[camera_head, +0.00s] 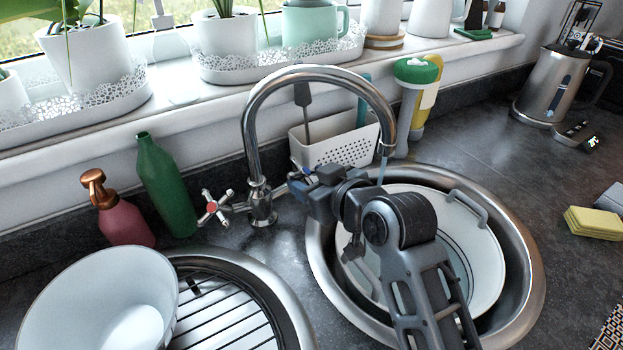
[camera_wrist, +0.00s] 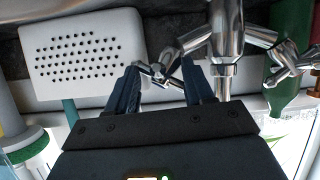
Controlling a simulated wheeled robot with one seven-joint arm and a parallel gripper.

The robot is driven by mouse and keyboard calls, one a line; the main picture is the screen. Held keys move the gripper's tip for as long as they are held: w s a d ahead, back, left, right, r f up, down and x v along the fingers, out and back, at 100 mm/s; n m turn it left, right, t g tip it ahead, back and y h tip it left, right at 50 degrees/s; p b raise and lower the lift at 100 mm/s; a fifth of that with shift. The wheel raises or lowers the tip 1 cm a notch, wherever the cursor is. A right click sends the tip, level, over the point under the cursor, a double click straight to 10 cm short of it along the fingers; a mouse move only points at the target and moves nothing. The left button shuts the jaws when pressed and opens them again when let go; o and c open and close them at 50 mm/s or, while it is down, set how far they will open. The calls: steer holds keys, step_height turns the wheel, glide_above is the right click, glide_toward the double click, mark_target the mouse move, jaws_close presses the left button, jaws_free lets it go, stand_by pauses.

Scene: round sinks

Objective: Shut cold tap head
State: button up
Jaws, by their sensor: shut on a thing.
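The cold tap head (camera_wrist: 158,73) is a small chrome cross handle on the side of the tap body (camera_wrist: 227,45). In the wrist view it sits between the two dark fingers of my gripper (camera_wrist: 162,78), which is shut on it. In the head view my gripper (camera_head: 297,180) reaches the tap's right side and mostly hides this head. The chrome spout (camera_head: 318,73) arches over the right sink, and a thin bluish stream of water (camera_head: 382,169) shows below its mouth. The hot tap head (camera_head: 213,207), a cross with a red centre, is on the left.
A white pot (camera_head: 484,262) sits in the right sink (camera_head: 533,268) under my arm. A white perforated caddy (camera_head: 345,150) stands close behind my gripper. A green bottle (camera_head: 165,185) and a pink soap dispenser (camera_head: 122,220) stand left. The counter at right is partly clear.

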steer(key=shift+a+r, duration=0.1)
steer(key=shift+r, duration=0.2)
steer(key=p, duration=0.2)
steer(key=shift+a+r+m+p, duration=0.1)
steer(key=shift+r+m+p, duration=0.2)
steer(key=shift+m, duration=0.1)
steer(key=shift+a+r+m+h+p, duration=0.1)
steer(key=shift+m+h+p, duration=0.2)
steer(key=shift+h+p, duration=0.2)
steer(key=shift+f+m+h, duration=0.2)
steer(key=shift+m+h, duration=0.1)
steer(key=shift+a+m+h, duration=0.1)
steer(key=shift+m+h, duration=0.5)
steer(key=o, duration=1)
steer(key=shift+f, duration=0.1)
steer(key=shift+s, duration=0.1)
